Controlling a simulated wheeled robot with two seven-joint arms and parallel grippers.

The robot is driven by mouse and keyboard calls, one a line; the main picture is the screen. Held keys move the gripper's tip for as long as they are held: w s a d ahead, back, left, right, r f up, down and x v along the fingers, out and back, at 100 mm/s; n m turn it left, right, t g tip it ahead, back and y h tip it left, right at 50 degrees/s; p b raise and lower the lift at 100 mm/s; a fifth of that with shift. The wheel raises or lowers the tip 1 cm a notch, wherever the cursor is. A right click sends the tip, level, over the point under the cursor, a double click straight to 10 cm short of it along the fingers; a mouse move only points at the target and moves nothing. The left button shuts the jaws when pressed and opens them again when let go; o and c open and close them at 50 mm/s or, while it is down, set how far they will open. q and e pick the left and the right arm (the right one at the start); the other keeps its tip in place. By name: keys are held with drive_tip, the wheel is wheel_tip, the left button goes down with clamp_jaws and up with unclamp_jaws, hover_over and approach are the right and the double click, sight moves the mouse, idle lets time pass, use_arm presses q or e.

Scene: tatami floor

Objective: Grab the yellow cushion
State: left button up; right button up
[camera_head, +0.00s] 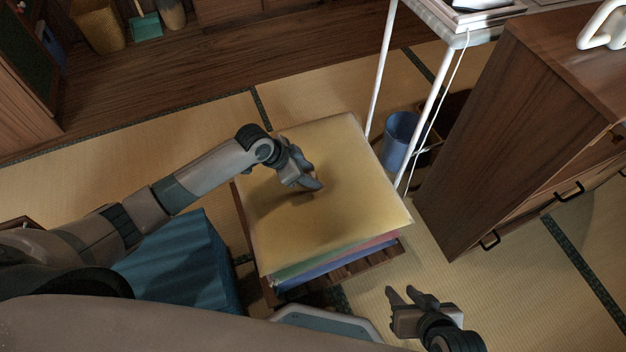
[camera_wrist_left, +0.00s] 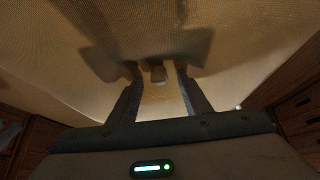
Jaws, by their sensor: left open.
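The yellow cushion (camera_head: 340,220) lies flat on top of a stack of cushions. My left gripper (camera_head: 310,185) is over the middle of its top. In the left wrist view my left gripper (camera_wrist_left: 158,85) is open, with its two fingers apart and pointing at the yellow cushion (camera_wrist_left: 110,30). A small brownish tuft or button on the cushion shows between the fingertips, and the gripper's shadow falls on the cloth. I cannot tell whether the fingertips touch the cloth. My right gripper (camera_head: 408,294) is open and empty, to the right of the stack's front edge.
Green, pink and blue cushions (camera_head: 335,263) lie beneath the yellow one on a wooden slatted stand (camera_head: 372,262). A blue box-like block (camera_head: 185,262) is at left. A blue bin (camera_head: 400,140), a white-legged table (camera_head: 430,120) and a wooden cabinet (camera_head: 490,130) stand at right.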

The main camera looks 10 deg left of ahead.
drive_tip(key=shift+s, duration=0.1)
use_arm(q)
clamp_jaws()
drive_tip(key=shift+r, duration=0.1)
use_arm(e)
drive_tip(key=shift+d, duration=0.15)
drive_tip(key=shift+w, duration=0.3)
